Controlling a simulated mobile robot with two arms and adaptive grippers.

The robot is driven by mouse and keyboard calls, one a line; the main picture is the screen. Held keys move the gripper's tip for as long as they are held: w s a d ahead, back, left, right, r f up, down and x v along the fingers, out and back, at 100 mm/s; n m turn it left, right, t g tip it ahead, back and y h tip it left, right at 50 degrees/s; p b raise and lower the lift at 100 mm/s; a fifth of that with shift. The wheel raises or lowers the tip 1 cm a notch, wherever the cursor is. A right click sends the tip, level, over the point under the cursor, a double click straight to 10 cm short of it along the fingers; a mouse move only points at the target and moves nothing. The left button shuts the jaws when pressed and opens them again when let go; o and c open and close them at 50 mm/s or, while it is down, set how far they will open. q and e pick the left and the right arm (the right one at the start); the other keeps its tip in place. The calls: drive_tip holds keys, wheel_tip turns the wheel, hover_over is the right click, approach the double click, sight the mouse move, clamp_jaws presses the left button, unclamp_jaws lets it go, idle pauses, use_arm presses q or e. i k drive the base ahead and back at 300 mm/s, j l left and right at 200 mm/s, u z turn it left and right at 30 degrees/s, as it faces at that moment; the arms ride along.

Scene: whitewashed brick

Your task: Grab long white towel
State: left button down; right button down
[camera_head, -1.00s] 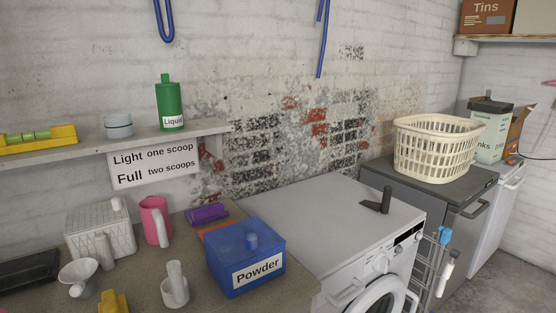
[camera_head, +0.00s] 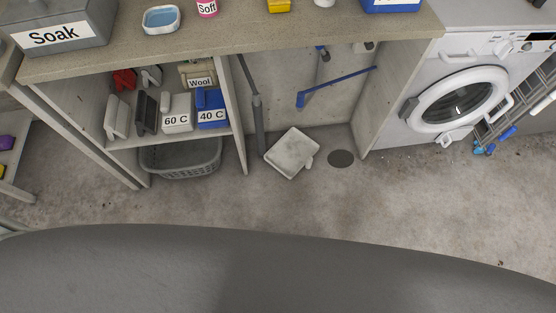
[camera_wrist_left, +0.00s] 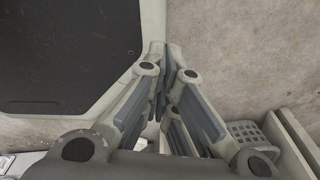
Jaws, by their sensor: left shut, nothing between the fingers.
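I see no long white towel in either current view. My left gripper (camera_wrist_left: 170,62) shows in the left wrist view with its fingers together and nothing between them. The concrete floor lies behind its fingertips. Neither gripper shows in the head view, and my right gripper is in neither view.
In the head view, a worktop (camera_head: 270,38) spans the top, with a grey Soak box (camera_head: 58,35). Beneath are a shelf (camera_head: 150,141) of labelled boxes, a grey basket (camera_head: 180,158) and a pale tray (camera_head: 291,153). A washing machine (camera_head: 410,108) stands right. Floor in front is clear.

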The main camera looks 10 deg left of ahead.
sight(117, 116)
drive_tip(key=u, duration=1.65)
drive_tip(key=i+j, duration=0.4)
drive_tip(key=i+j+z, duration=0.2)
drive_tip(key=z, duration=0.3)
drive_tip(key=i+j+z, duration=0.15)
drive_tip(key=j+z, duration=0.3)
drive_tip(key=z, duration=0.65)
